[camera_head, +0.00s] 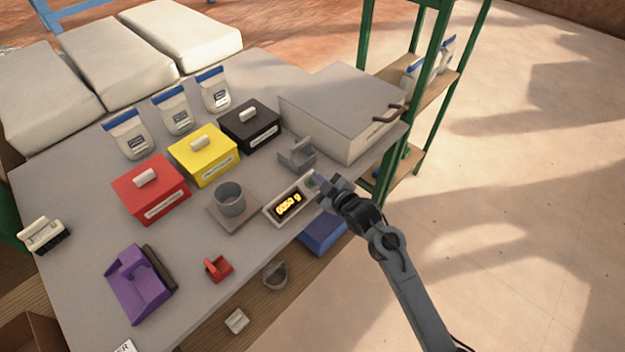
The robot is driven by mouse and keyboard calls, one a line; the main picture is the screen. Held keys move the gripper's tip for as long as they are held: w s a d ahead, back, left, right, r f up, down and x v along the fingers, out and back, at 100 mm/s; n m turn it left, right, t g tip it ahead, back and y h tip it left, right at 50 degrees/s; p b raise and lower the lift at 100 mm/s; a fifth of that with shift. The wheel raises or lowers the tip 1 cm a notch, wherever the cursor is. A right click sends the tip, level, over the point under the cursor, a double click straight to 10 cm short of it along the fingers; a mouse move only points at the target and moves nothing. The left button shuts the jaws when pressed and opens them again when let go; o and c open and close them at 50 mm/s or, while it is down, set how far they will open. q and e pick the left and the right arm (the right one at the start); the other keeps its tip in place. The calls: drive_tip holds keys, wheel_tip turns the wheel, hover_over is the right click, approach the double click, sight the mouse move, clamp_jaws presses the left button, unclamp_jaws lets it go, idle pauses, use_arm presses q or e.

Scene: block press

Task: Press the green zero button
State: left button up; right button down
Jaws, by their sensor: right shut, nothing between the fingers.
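A scale stands near the right front edge of the grey table, with a grey cup (231,199) on its weighing plate (243,222). Its display (288,204) shows yellow digits ending in "g"; I cannot read them surely. A small greenish spot, likely the green zero button (311,182), shows at the right end of the display panel. My right gripper (320,184) is shut and empty, with its tips right at that end of the panel. They partly hide the button, and I cannot tell whether they touch it. My left gripper is not in view.
Red (152,189), yellow (203,156) and black (250,125) lidded boxes stand behind the scale. A grey case (340,115) and a green shelf frame (432,70) are at the right. A purple dustpan (138,285) and a red scoop (218,269) lie in front.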

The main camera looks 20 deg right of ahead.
drive_tip(key=shift+w+f, duration=0.1)
drive_tip(key=shift+f, duration=0.1)
drive_tip(key=shift+w+a+f, duration=0.1)
drive_tip(key=shift+f, duration=0.1)
idle(0.3)
drive_tip(key=shift+w+f, duration=0.1)
drive_tip(key=shift+f, duration=0.15)
idle(0.4)
drive_tip(key=shift+a+f+b, duration=0.1)
drive_tip(key=shift+f+b, duration=0.1)
drive_tip(key=shift+b, duration=0.1)
drive_tip(key=shift+r, duration=0.1)
idle(0.3)
drive_tip(key=shift+s+r+p, duration=0.2)
drive_tip(key=shift+r+p, duration=0.4)
drive_tip(key=shift+p, duration=0.4)
drive_tip(key=shift+s+d+r, duration=0.1)
drive_tip(key=shift+d+r, duration=0.05)
drive_tip(key=shift+d, duration=0.05)
